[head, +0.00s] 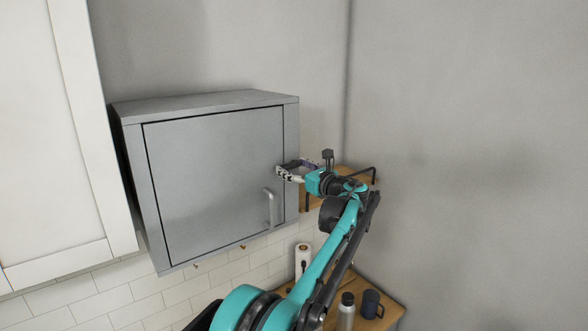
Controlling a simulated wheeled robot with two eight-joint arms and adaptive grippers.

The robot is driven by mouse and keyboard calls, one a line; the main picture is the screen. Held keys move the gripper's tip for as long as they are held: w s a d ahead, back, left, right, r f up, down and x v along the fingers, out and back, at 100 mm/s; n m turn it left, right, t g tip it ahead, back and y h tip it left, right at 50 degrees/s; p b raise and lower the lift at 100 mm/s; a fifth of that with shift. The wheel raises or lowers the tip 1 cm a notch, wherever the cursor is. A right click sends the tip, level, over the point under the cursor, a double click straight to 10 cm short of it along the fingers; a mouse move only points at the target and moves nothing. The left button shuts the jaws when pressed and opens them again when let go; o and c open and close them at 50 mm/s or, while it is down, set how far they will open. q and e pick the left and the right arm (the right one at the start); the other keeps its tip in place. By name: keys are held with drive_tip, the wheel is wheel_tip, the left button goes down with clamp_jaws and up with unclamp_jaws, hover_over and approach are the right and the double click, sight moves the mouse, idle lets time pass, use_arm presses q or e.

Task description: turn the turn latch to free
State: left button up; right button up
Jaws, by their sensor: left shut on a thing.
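A grey wall cabinet (205,95) hangs in the middle, with its flat grey door (210,165) shut. A bent bar handle (269,208) sits near the door's lower right. My left gripper (284,172) reaches in from the right to the door's right edge, above the handle, where door and frame meet. It is shut on the turn latch, which its fingers hide almost wholly, so I cannot tell the angle of the latch. My right gripper is not in view.
A small wooden shelf (312,202) with a black bracket is on the wall right of the cabinet. Below, a dark mug (371,304) and a bottle (346,312) stand on a wooden counter. A white cupboard door (50,140) is at left. The right wall is bare.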

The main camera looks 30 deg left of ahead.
use_arm(q)
drive_tip(key=n+b, duration=0.1)
drive_tip(key=n, duration=0.3)
drive_tip(key=f+n+b, duration=0.1)
drive_tip(key=n, duration=0.3)
drive_tip(key=shift+w+d+f, duration=0.1)
drive_tip(key=shift+w, duration=0.1)
drive_tip(key=n, duration=0.5)
drive_tip(key=shift+w+d+f+b, duration=0.1)
drive_tip(key=shift+w+f+b, duration=0.15)
drive_tip(key=shift+w+b, duration=0.1)
drive_tip(key=shift+w+d+f+n, duration=0.1)
drive_tip(key=shift+n, duration=0.95)
drive_tip(key=shift+w+d+n, duration=0.1)
drive_tip(key=shift+n, duration=0.95)
drive_tip(key=o, duration=1.2)
drive_tip(key=shift+a, duration=0.1)
drive_tip(key=shift+c, duration=0.2)
